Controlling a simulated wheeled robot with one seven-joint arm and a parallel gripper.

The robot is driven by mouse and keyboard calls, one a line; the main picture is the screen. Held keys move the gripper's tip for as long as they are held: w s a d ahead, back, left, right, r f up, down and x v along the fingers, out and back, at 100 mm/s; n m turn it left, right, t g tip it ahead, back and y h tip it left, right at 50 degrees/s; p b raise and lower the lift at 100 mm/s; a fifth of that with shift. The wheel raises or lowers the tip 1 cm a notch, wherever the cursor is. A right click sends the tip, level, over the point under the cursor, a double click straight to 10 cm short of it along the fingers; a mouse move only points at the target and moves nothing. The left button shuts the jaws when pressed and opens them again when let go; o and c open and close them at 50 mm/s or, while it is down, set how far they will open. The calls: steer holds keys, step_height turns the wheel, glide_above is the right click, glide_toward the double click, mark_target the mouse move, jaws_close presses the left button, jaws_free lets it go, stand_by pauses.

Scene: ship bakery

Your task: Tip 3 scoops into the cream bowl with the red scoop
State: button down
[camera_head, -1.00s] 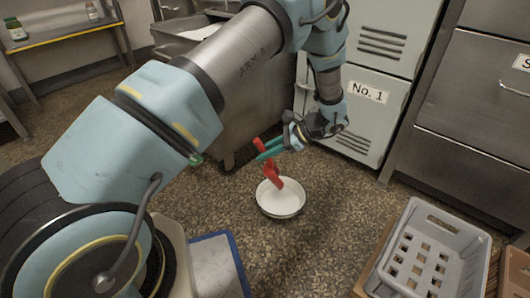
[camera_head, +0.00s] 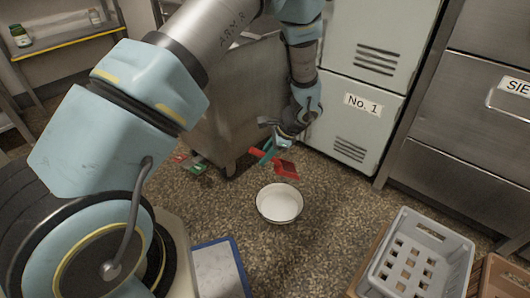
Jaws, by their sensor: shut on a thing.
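The red scoop (camera_head: 287,169) is held by my gripper (camera_head: 267,152), whose teal fingers are shut on its handle. The scoop's head points right and looks nearly level. In the picture it is just above the far rim of the cream bowl (camera_head: 279,214), with a gap between them. The bowl is round and pale with a dark rim, and it stands upright on the speckled floor. I cannot tell what is in the scoop or how full the bowl is.
A grey crate (camera_head: 457,258) stands at the lower right, beside a brown one (camera_head: 497,273). The locker marked No. 1 (camera_head: 350,120) and steel drawers (camera_head: 467,140) stand behind. The floor around the bowl is clear.

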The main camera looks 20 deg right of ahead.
steer(key=shift+h, duration=0.4)
steer(key=shift+r+h, duration=0.2)
steer(key=shift+h, duration=0.1)
steer(key=h+b, duration=0.1)
steer(key=h, duration=0.2)
steer(key=shift+a+n+g+b, duration=0.1)
steer(key=shift+n+g+b, duration=0.2)
steer(key=shift+g, duration=0.1)
steer(key=shift+r+h+b, duration=0.3)
steer(key=shift+r+h, duration=0.1)
steer(key=shift+h, duration=0.4)
